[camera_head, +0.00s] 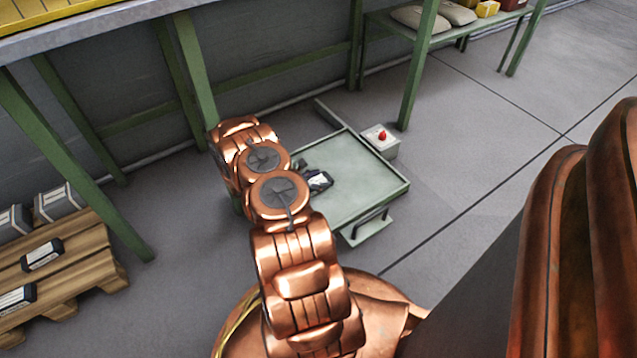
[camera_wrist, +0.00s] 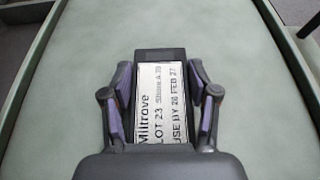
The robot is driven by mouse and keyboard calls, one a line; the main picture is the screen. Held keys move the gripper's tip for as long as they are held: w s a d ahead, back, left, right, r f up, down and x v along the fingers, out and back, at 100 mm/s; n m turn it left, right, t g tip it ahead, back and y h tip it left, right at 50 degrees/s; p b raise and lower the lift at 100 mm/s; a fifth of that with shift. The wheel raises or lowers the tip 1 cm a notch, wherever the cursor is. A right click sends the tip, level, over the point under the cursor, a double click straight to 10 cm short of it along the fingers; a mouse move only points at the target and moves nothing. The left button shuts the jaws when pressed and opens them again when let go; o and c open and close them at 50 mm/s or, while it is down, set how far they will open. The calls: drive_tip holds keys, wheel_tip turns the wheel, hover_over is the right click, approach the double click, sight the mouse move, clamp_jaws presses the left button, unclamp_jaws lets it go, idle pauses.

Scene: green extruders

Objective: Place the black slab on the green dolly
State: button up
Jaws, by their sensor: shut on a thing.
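The black slab (camera_wrist: 160,54) with a white printed label lies between the fingers of my gripper (camera_wrist: 160,98) in the wrist view. The fingers are shut on its two sides. In the head view the slab (camera_head: 319,180) shows in part beside my gripper, over the left part of the green dolly (camera_head: 375,190). The dolly top (camera_wrist: 240,60) fills most of the wrist view beneath the slab. I cannot tell whether the slab touches the dolly top. My arm hides the dolly's near left part in the head view.
A wooden pallet (camera_head: 95,265) with several dark items stands at the left. A small box with a red button (camera_head: 382,136) sits beyond the dolly. Green table legs (camera_head: 418,65) stand behind it. The floor to the right (camera_head: 480,150) is clear.

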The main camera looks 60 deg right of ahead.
idle(0.3)
drive_tip(key=o, duration=1.4)
drive_tip(key=shift+w, duration=0.1)
drive_tip(key=shift+r, duration=0.15)
drive_tip(key=p+v, duration=0.5)
drive_tip(key=v, duration=0.7)
